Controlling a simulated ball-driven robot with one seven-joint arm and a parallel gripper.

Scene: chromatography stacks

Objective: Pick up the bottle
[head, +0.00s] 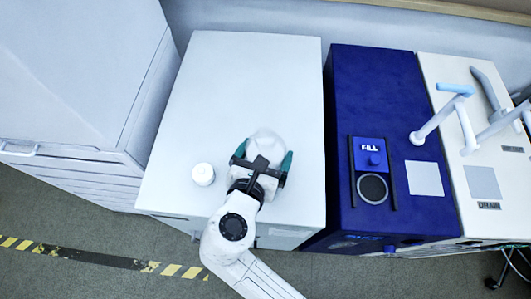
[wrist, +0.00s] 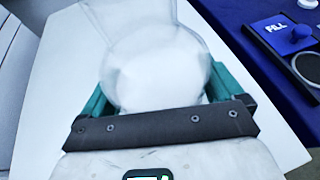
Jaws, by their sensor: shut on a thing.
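A pale, translucent bottle (head: 266,144) is at my gripper (head: 262,164), over the front half of the white bench top (head: 250,70). In the wrist view the bottle (wrist: 155,65) has a round body and a wider-looking pale part toward the top edge. The teal fingers of my gripper (wrist: 165,95) lie on either side of its body and are shut on it. The dark palm bar hides its near part. I cannot tell whether the bottle touches the bench.
A small white round cap-like object (head: 203,174) stands left of my gripper. A blue unit (head: 385,80) labelled FILL adjoins the bench on the right, with a white unit (head: 437,70) beyond it. A white cabinet (head: 75,70) stands left. The bench's back half is clear.

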